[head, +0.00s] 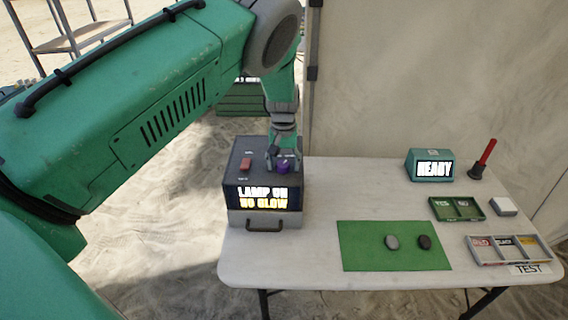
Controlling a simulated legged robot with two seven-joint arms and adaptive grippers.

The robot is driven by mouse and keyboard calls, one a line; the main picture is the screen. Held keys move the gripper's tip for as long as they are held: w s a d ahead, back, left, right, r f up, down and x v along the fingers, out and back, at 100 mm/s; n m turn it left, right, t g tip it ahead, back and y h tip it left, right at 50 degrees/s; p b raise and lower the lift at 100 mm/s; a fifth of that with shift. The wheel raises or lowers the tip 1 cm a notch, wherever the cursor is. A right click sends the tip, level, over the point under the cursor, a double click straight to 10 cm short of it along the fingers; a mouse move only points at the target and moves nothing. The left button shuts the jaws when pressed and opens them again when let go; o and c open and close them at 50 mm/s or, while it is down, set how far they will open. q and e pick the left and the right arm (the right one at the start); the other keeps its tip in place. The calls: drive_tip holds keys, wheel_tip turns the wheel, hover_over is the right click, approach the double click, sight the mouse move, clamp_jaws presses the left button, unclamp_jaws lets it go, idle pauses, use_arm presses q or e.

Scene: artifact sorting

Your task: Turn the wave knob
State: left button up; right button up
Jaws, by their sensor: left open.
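The dark control box (236,172) stands at the left end of the white table. A red switch (245,165) is on the left part of the top. My left gripper (284,162) comes down from above, with its open fingers at the purple knob. Whether the fingers touch the knob cannot be told. My right gripper is not in view.
On the white table (325,190), a green mat (365,255) holds a grey stone (392,242) and a dark stone (424,242). A teal "READY" display (430,165), a red stick on a base (486,155), a green tray (457,208), a white block (503,206) and a sorting tray (508,250) stand right.

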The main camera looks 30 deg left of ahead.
use_arm(q)
drive_tip(key=shift+r, duration=0.1)
drive_tip(key=c, duration=1.2)
drive_tip(key=shift+o, duration=0.4)
drive_tip(key=shift+n, duration=0.3)
drive_tip(key=n, duration=0.9)
drive_tip(key=shift+n, duration=2.3)
